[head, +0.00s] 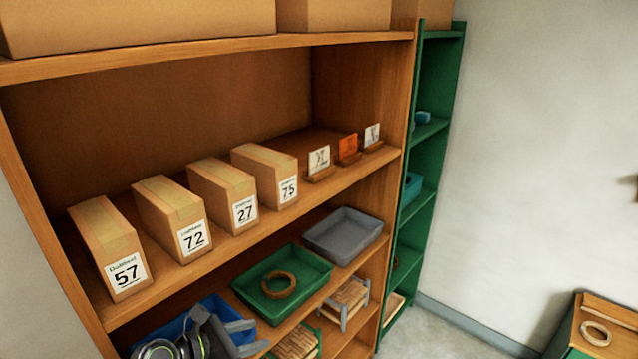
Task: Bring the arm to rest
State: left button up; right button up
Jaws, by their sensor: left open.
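My left gripper (256,336) is at the bottom of the head view, in front of the lower shelf of a wooden shelf unit (360,181). Its two grey fingers are apart, with nothing seen between them. It overlaps a blue tray (172,325) in the picture, which is partly hidden. Part of my left arm shows at the bottom edge. My right gripper is not in view.
Several numbered cardboard boxes (228,190) and three small card stands (348,147) stand on the middle shelf. Below are a green tray (312,275) holding a ring (278,285), a grey tray (345,232) and wooden racks. A green shelf (440,80) stands at right, with open floor beside it.

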pick_arm(q)
jog(key=s+a+f+m+g+y, duration=0.2)
jog(key=s+a+m+y, duration=0.25)
jog(key=s+m, duration=0.45)
jog(key=s+a+f+m+g+y, duration=0.1)
jog(key=s+a+f+m+y, duration=0.3)
jog(key=s+m, duration=0.55)
jog(key=s+a+f+m+g+y, duration=0.1)
jog(key=s+a+m+g+y, duration=0.15)
jog(key=s+a+m, duration=0.65)
notch_tip(320, 180, down, 31)
jog(key=s+d+n+b, duration=0.2)
jog(key=s+n+b, duration=0.1)
jog(key=b, duration=0.4)
jog(key=s+f+b, duration=0.2)
jog(key=s+f, duration=0.3)
jog(key=f, duration=0.3)
jog(key=s+d+f+g+b, duration=0.1)
jog(key=s+f+b, duration=0.2)
jog(key=s+f, duration=0.2)
jog(key=s+f+g+b, duration=0.1)
jog(key=s+f, duration=0.4)
jog(key=f, duration=0.6)
jog(key=shift+d+b, duration=0.2)
jog(key=shift+b, duration=0.55)
